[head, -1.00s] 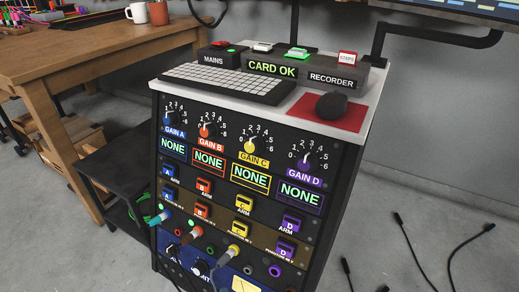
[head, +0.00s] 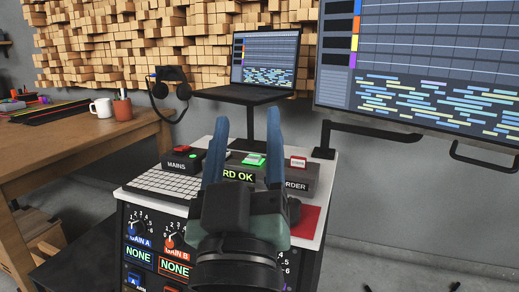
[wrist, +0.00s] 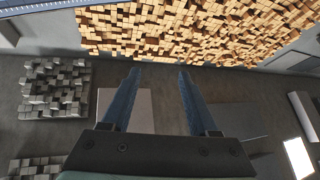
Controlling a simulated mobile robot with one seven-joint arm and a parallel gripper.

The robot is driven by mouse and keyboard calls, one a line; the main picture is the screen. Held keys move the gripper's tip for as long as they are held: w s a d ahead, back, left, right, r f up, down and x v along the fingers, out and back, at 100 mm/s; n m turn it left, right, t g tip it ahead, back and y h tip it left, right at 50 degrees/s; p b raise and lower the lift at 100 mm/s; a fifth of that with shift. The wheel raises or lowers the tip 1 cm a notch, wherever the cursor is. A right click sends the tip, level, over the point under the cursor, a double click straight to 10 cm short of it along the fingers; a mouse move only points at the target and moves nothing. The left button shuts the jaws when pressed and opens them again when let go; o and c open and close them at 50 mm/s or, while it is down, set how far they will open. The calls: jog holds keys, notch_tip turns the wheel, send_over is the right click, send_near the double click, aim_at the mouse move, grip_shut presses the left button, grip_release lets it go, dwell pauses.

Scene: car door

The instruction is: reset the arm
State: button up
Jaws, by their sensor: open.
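My gripper (head: 245,140) is in front of the rack in the head view, its two blue fingers pointing up and spread apart with nothing between them. The wrist view also shows the open, empty fingers (wrist: 158,78), with the wooden wall beyond them.
A laptop (head: 265,58) on a stand and a large monitor (head: 430,70) on an arm are behind the rack. Headphones (head: 170,90) hang near the wall.

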jog(key=s+d+r+m+t+p, duration=0.1)
jog(key=s+r+t, duration=0.1)
jog(key=s+r, duration=0.45)
jog(key=s+d+r+m+t+p, duration=0.1)
jog(key=s+r+m+p, duration=0.15)
jog(key=r, duration=0.75)
notch_tip(320, 180, up, 36)
jog(key=p, duration=3.6)
jog(key=shift+w+a+r+n+y, duration=0.15)
jog(key=shift+w+a+n+y, duration=0.1)
jog(key=shift+a+n+y, duration=0.15)
